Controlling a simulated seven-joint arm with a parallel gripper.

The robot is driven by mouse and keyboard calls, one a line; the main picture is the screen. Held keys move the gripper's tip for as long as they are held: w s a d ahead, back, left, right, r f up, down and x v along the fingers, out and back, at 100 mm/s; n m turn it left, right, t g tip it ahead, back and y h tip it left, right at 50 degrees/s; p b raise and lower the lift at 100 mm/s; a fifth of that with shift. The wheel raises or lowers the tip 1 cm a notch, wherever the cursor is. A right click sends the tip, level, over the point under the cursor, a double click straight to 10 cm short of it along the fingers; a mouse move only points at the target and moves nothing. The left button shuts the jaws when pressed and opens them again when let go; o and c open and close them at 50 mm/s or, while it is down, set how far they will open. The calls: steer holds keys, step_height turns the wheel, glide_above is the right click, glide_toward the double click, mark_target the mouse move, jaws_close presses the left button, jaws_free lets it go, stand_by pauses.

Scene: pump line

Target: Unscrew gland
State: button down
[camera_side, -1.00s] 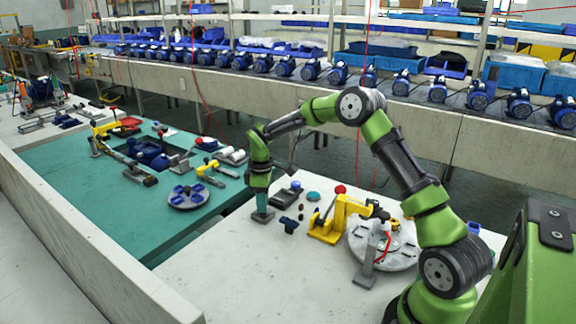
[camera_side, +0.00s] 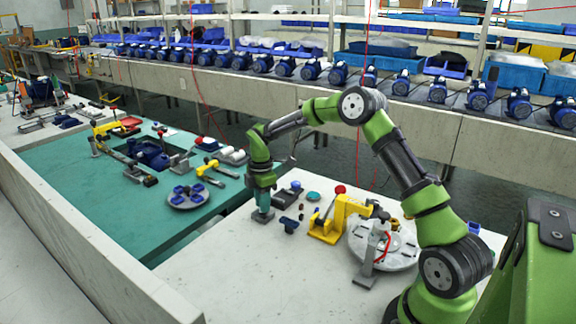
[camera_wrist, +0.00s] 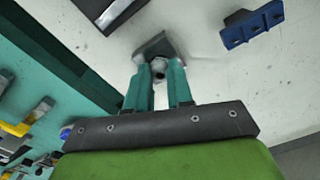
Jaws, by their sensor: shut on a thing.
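My gripper (camera_side: 262,202) points down over the near white worktop, close to its left edge by the teal surface. In the wrist view my gripper (camera_wrist: 168,80) has its two teal fingers close together around a small grey round part, which I take to be the gland (camera_wrist: 158,67). The part sits at a grey block-like fixture (camera_wrist: 155,47) on the worktop. In the side view the grey fixture (camera_side: 262,216) shows just under the fingertips. The fingers hide most of the gripped part, and I cannot tell its thread.
A dark blue part (camera_side: 289,225) lies just right of the fixture, and a dark grey block (camera_side: 288,194) stands behind. A yellow clamp (camera_side: 328,225) and a round grey plate (camera_side: 384,250) stand further right. The white worktop (camera_side: 240,275) in front is clear.

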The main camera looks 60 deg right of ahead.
steer(key=n, duration=0.7)
steer(key=n, duration=0.7)
steer(key=c, duration=1.2)
jaws_free()
steer(key=shift+r, duration=2.3)
